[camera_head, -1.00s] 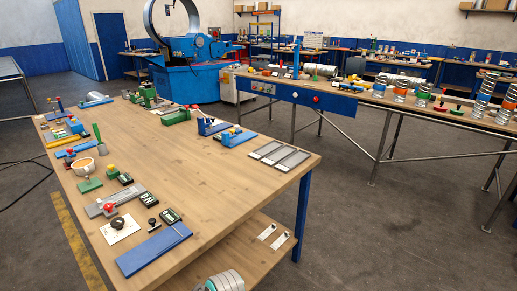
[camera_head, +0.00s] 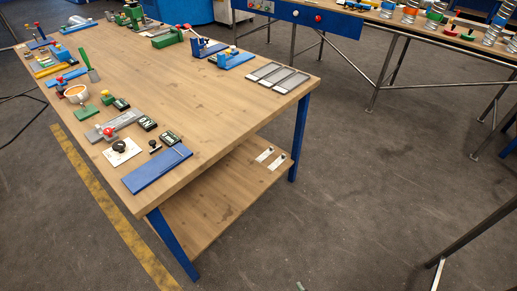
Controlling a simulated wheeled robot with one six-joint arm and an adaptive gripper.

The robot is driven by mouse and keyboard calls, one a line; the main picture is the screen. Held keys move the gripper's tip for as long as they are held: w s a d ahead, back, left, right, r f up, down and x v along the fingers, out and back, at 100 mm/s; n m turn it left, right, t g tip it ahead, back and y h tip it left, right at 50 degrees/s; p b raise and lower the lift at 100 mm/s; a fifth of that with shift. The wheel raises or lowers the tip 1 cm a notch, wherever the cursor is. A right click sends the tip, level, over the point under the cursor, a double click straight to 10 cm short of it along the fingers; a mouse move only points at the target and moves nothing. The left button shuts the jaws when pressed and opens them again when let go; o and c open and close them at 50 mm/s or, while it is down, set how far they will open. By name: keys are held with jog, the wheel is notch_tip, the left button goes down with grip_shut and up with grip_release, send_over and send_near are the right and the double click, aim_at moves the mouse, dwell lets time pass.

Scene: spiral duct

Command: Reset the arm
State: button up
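No part of my arm and no gripper shows in the head view, so I cannot see how the arm stands or whether the gripper is open. The task names no other object. The wooden workbench (camera_head: 215,110) fills the left and middle of the view, with blue legs and a lower shelf (camera_head: 205,222).
A second bench (camera_head: 375,22) stands behind. Grey floor (camera_head: 385,185) is open at right.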

jog(key=s+d+r+m+t+h, duration=0.1)
jog(key=s+d+r, duration=0.3)
jog(key=s+r, duration=0.6)
jog(key=s+d+r+m+t+h, duration=0.2)
jog(key=s+d+r+m+t, duration=0.1)
jog(key=s+r, duration=0.7)
jog(key=s+d+m, duration=0.1)
jog(key=d, duration=0.1)
jog(key=shift+s+d+t, duration=0.15)
jog(key=shift+d+t, duration=0.15)
jog(key=shift+f, duration=0.1)
dwell(0.8)
